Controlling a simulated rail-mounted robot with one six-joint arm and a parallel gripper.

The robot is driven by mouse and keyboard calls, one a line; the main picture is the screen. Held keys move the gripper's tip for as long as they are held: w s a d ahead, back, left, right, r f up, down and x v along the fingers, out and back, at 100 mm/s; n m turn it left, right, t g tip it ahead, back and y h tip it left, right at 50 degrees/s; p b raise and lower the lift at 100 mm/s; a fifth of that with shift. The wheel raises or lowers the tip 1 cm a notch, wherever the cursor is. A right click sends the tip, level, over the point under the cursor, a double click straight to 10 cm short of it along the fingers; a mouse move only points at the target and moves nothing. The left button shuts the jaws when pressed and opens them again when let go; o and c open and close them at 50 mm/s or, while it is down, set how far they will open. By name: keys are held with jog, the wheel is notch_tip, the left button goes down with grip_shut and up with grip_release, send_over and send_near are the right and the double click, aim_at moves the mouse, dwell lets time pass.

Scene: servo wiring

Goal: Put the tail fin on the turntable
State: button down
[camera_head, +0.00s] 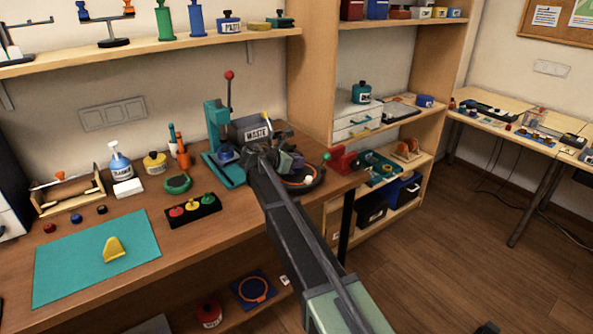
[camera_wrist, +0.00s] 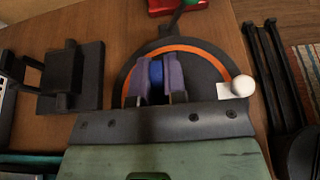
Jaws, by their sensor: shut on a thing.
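The turntable (camera_head: 301,184) is a dark disc with an orange ring, near the right end of the workbench. In the wrist view the turntable (camera_wrist: 207,70) lies below my gripper. My gripper (camera_wrist: 157,98) is over its middle, shut on a small blue piece (camera_wrist: 156,72) between two purple-grey jaws. I cannot tell whether that piece touches the disc. In the head view my gripper (camera_head: 284,160) and arm cover part of the disc. A yellow fin-shaped piece (camera_head: 113,249) lies on the teal mat (camera_head: 70,272) at the front left of the bench, away from my gripper.
A teal press (camera_head: 222,150) with a red-knobbed lever and a grey waste bin (camera_head: 251,132) stand left of and behind the turntable. A white ball (camera_wrist: 242,86) is at the disc's edge. A tray with colored knobs (camera_head: 192,210) is between mat and turntable.

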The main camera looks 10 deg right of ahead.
jog(key=shift+f, duration=0.1)
jog(key=c, duration=1.2)
grip_release()
jog(key=shift+o, duration=0.2)
jog(key=shift+r, duration=0.4)
jog(key=p+v, duration=0.4)
jog(key=v, duration=0.8)
jog(key=shift+p, duration=0.35)
jog(key=shift+f, duration=0.15)
